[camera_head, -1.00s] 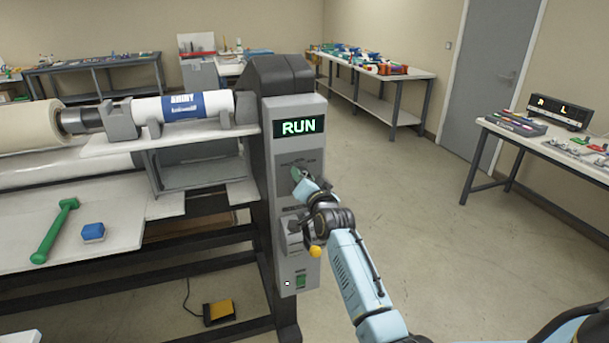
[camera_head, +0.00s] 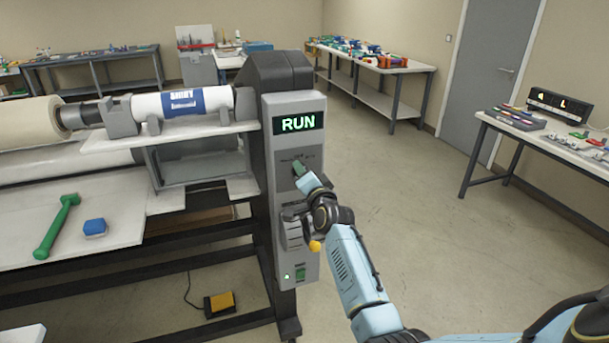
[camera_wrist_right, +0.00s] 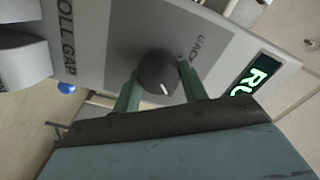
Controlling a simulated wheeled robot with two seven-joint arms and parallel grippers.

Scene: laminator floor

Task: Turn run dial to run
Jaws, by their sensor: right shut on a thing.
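The run dial (camera_wrist_right: 158,73) is a dark round knob with a white pointer line on the grey control panel (camera_head: 285,225). My right gripper (camera_wrist_right: 156,85) is at the dial, its two green fingers on either side of it and shut on it. In the head view my right gripper (camera_head: 301,172) reaches the panel just below the display and covers most of the dial. The display (camera_head: 298,123) reads RUN in green letters. My left gripper is not in view.
Left of the panel, the laminator carries a white roll (camera_head: 185,103) on a shelf. A yellow foot pedal (camera_head: 219,304) is on the floor. Open floor lies right of the panel.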

